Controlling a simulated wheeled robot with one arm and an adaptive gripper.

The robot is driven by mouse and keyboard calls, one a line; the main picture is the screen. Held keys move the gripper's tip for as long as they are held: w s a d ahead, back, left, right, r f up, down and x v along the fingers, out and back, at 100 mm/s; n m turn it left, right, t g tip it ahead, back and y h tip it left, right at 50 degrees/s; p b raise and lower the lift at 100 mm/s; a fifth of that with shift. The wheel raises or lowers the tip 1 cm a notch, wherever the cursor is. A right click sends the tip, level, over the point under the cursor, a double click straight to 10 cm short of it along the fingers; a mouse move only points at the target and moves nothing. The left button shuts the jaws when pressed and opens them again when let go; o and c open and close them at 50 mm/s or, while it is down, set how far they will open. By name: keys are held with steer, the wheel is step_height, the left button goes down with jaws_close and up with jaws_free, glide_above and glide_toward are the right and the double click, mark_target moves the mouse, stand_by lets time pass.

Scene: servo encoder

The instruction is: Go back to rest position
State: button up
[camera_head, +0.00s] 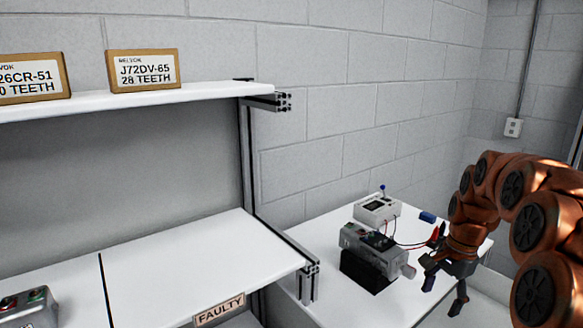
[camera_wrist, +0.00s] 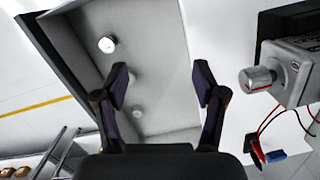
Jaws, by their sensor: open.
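My orange arm (camera_head: 498,208) reaches in from the right in the head view. My gripper (camera_head: 444,288) hangs at its end, just right of the servo motor on the white table. In the wrist view the gripper (camera_wrist: 160,90) has its two dark fingers apart with nothing between them. The grey servo (camera_head: 372,250) sits on a black block (camera_head: 365,272), its silver shaft end pointing towards the gripper. The servo's shaft (camera_wrist: 257,79) also shows at the right of the wrist view, apart from the fingers.
A white meter box (camera_head: 377,209) with red and dark wires stands behind the servo, near a blue connector (camera_head: 427,217). In the wrist view, a grey bin-like recess (camera_wrist: 165,40) lies beyond the fingers.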

steer(key=s+a+r+n, duration=0.2)
steer(key=s+a+n, duration=0.2)
steer(key=s+a, duration=0.4)
steer(key=s+a+f+n, duration=0.1)
steer(key=s+a+n, duration=0.1)
steer(key=s, duration=0.5)
steer(key=s+a+f+n+g+h, duration=0.1)
steer(key=s+a+n, duration=0.2)
steer(key=s, duration=0.5)
steer(key=s+a+f+n, duration=0.1)
steer(key=s+a+n, duration=0.2)
steer(key=s, duration=0.5)
steer(key=shift+s+a+f+n, duration=0.15)
steer(key=shift+s+f+n, duration=0.15)
steer(key=shift+n, duration=0.6)
